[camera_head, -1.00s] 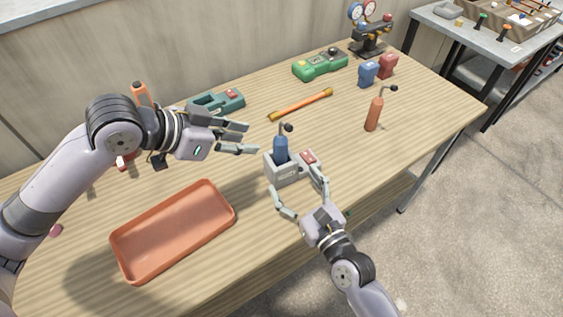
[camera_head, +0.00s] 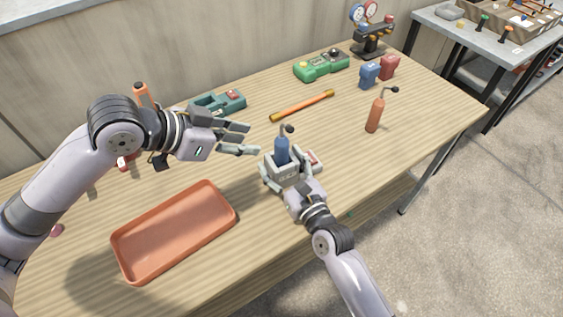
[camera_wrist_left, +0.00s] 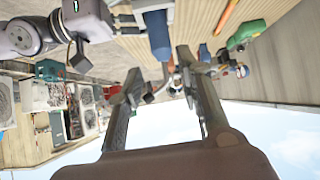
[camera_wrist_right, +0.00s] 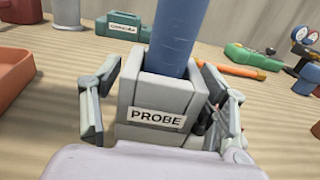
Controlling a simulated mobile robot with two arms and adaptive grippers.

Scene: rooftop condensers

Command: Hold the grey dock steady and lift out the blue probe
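The grey dock (camera_head: 284,172) stands on the wooden table. The right wrist view shows its front label reading PROBE (camera_wrist_right: 157,117). The blue probe (camera_head: 282,150) stands upright in the dock, its lower end hidden inside; its blue shaft also shows in the right wrist view (camera_wrist_right: 172,38) and the left wrist view (camera_wrist_left: 158,35). My right gripper (camera_head: 290,178) is open, with one finger on each side of the dock; I cannot tell whether the fingertips touch it. My left gripper (camera_head: 252,138) is open and empty, above the table to the left of the probe.
An orange tray (camera_head: 172,232) lies at the front left. An orange probe (camera_head: 375,112) stands to the right. An orange-handled rod (camera_head: 302,106), a teal device (camera_head: 218,102), a green device (camera_head: 321,65), and small blue (camera_head: 369,75) and red (camera_head: 389,67) blocks lie farther back.

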